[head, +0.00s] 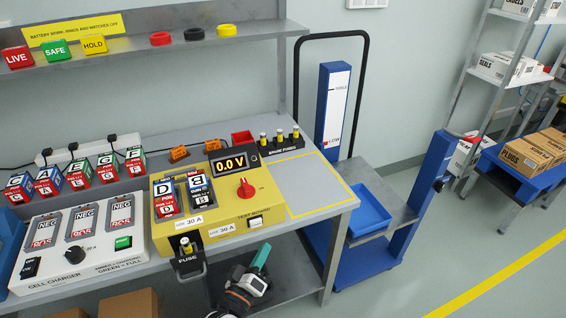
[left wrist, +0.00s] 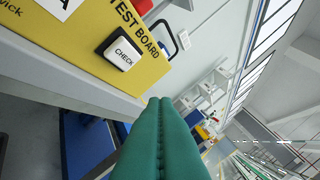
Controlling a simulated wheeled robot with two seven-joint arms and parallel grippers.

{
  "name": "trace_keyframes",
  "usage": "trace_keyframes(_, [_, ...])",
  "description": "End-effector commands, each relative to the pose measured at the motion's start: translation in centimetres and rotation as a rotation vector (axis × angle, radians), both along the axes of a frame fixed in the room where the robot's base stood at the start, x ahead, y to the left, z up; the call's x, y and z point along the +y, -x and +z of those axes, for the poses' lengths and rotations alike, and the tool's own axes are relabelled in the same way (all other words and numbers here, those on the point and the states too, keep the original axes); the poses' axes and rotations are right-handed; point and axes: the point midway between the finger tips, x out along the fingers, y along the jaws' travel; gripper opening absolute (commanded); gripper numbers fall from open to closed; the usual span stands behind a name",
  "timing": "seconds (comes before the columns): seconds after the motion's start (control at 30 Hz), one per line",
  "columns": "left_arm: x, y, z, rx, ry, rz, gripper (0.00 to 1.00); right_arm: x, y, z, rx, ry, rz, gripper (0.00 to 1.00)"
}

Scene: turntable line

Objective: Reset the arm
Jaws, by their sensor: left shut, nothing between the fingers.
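My left gripper (head: 262,258) is low in the head view, in front of the bench's front edge and below the yellow test board (head: 262,205). Its green fingers point up and to the right. In the left wrist view the two green fingers (left wrist: 163,105) lie together, shut with nothing between them. The white CHECK button (left wrist: 122,53) on the test board is ahead and to the left of the fingertips there, apart from them. My right gripper is in neither view.
The test board holds batteries D (head: 164,201) and B (head: 200,190), a red knob (head: 245,188) and a display reading 0.0 V (head: 230,162). The cell charger (head: 78,240) is at left. A blue trolley (head: 372,250) stands right of the bench. A yellow-outlined bench area (head: 308,185) is clear.

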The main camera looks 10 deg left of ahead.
Motion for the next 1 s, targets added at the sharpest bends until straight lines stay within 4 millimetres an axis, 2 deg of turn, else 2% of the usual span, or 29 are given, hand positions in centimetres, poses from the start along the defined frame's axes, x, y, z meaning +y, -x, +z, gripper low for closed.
trace_keyframes(0.07, [0.0,0.0,-0.1,0.002,-0.003,0.000,0.00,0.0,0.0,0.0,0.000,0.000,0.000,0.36])
trace_keyframes(0.17, [0.1,0.2,-1.8,0.034,-0.037,-0.002,0.00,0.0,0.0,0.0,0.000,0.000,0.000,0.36])
trace_keyframes(0.27, [0.5,1.0,-6.2,0.121,-0.130,-0.011,0.00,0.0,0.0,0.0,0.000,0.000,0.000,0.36])
trace_keyframes(0.37, [1.2,3.1,-12.8,0.258,-0.269,-0.036,0.00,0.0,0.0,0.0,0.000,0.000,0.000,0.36])
trace_keyframes(0.4, [1.6,4.3,-15.7,0.320,-0.330,-0.051,0.00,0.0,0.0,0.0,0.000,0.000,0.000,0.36])
trace_keyframes(0.47, [2.2,6.5,-19.8,0.414,-0.415,-0.080,0.00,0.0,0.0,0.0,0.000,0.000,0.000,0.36])
trace_keyframes(0.5, [2.6,8.1,-22.4,0.476,-0.470,-0.101,0.00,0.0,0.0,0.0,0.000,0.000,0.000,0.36])
trace_keyframes(0.57, [3.3,10.8,-26.1,0.568,-0.548,-0.137,0.00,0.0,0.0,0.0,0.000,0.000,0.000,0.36])
trace_keyframes(0.6, [3.8,12.8,-28.4,0.630,-0.599,-0.165,0.00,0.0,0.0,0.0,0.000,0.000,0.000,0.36])
trace_keyframes(0.67, [4.4,16.1,-31.6,0.724,-0.669,-0.211,0.00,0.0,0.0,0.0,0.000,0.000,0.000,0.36])
trace_keyframes(0.7, [4.9,18.5,-33.6,0.786,-0.714,-0.243,0.00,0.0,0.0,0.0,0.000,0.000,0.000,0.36])
trace_keyframes(0.83, [6.4,26.6,-38.8,0.979,-0.845,-0.365,0.00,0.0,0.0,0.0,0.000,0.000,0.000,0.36])
trace_keyframes(0.9, [7.1,30.8,-40.6,1.069,-0.900,-0.430,0.00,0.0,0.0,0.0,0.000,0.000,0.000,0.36])
trace_keyframes(1.0, [7.9,35.8,-42.3,1.170,-0.961,-0.514,0.00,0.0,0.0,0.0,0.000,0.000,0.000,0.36])
